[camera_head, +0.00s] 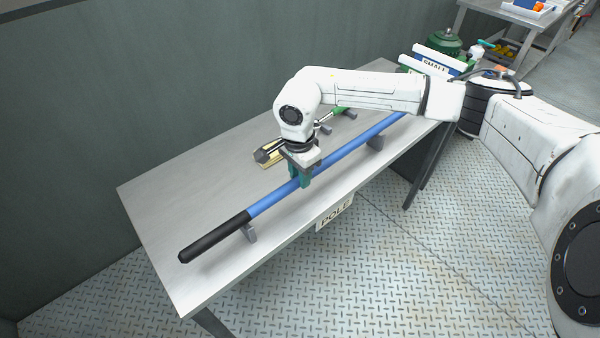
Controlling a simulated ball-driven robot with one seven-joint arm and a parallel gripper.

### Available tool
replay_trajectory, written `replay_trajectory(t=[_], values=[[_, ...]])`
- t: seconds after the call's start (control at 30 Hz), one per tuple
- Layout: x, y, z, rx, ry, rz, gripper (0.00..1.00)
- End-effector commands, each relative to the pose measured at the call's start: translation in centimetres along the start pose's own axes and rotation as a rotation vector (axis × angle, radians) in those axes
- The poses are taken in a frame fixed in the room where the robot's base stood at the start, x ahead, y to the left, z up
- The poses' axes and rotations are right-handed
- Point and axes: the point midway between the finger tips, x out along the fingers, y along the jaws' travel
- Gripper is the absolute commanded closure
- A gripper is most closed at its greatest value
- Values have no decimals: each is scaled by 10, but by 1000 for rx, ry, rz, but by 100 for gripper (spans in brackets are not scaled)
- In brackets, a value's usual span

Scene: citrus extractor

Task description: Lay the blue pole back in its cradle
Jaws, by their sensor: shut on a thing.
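The blue pole (345,152) has a black grip (215,237) at its near left end. It runs along the front side of the grey table. My gripper (302,180) reaches down from above and is shut on the blue part, near the middle of the pole. Two grey cradle supports show, one near the black grip (250,234) and one farther right (375,142). The pole passes over or in both; I cannot tell whether it touches them. The pole's far end is partly hidden behind my arm.
The table (165,200) is bare at its left. A yellow item (270,158) and a green-handled tool (338,112) lie behind the pole. A "POLE" label (335,213) is on the table's front edge. A bin marked "SMALL" (435,64) and a green machine (446,42) stand farther back.

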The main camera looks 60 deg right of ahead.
Motion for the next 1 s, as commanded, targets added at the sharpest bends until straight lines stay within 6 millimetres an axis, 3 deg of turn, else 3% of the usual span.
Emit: replay_trajectory(t=[0.47,1.0], values=[[0,0,0,0,1,0,100],[14,0,0,0,1,0,100]])
